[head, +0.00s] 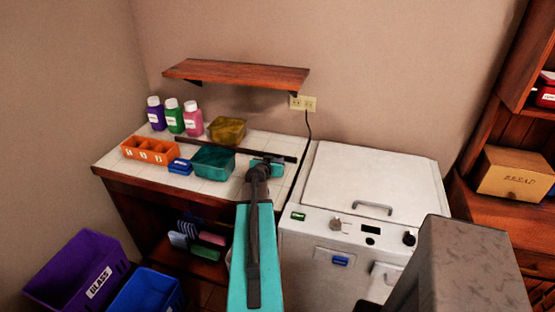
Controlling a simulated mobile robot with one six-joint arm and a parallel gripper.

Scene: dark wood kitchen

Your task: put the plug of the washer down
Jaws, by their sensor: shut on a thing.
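The white washer (372,186) stands at the right of the tiled counter. A black cord (308,126) runs from the wall outlet (303,103) down toward the washer's back left corner. I cannot make out a separate plug body at the outlet. My gripper (277,162) is above the right end of the counter, left of the cord and lower in the picture than the outlet. Its jaws are shut on what I take to be the plug. They and my arm hide it, so its shape and any contact with the counter cannot be seen.
A teal bin (212,162), a yellow bin (227,130), a blue box (180,167) and an orange divided tray (150,150) stand left of my gripper. Three bottles (174,115) stand behind. A wooden shelf (236,75) overhangs the counter. Bare tiles (222,189) show in front.

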